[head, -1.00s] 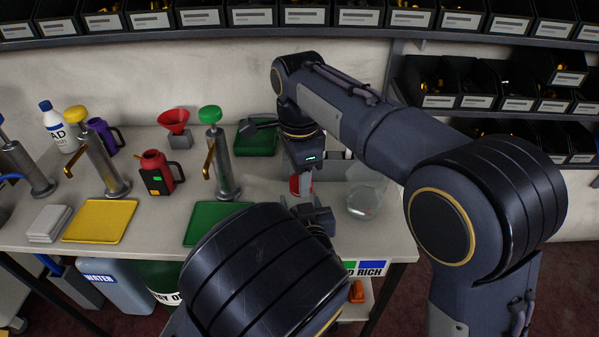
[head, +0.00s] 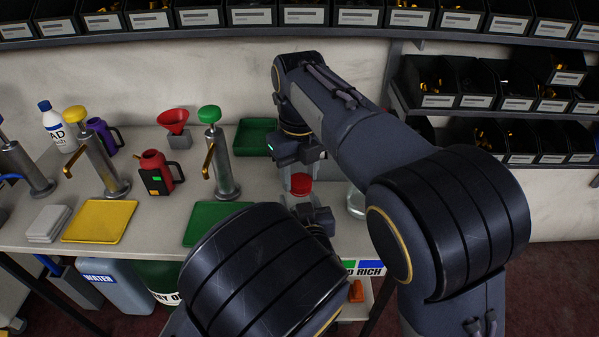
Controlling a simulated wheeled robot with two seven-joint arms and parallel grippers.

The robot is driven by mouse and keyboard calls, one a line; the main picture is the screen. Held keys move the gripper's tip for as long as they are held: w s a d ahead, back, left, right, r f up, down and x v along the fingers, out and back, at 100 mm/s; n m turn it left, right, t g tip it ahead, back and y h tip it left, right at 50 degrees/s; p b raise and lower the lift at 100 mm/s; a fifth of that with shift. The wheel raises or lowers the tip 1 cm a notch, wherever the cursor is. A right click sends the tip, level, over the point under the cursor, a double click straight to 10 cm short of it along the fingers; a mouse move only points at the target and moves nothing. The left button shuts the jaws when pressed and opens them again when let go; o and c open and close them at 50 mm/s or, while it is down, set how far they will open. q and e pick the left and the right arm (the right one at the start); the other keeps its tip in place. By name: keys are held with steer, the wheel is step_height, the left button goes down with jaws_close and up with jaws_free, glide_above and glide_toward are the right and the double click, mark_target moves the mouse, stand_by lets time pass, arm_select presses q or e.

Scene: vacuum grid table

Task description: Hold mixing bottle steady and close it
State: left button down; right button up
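The mixing bottle's red cap (head: 301,184) shows at the front edge of the table. The bottle's body below it is mostly hidden. My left gripper (head: 304,206) is at the bottle just under the cap and appears closed around it; my own arm covers part of this. My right gripper (head: 298,170) points down just above and behind the cap. Its fingertips are hard to make out, so I cannot tell whether they are open or touch the cap.
A clear container (head: 356,202) stands right of the bottle, partly behind my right arm. Left are a green tray (head: 212,222), a green-topped pump dispenser (head: 222,165), a red jug (head: 157,172) and a yellow tray (head: 100,222). Another green tray (head: 256,137) lies behind.

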steer(key=o, duration=0.4)
steer(key=shift+c, duration=0.2)
steer(key=shift+r, duration=0.1)
steer(key=shift+r, duration=2.2)
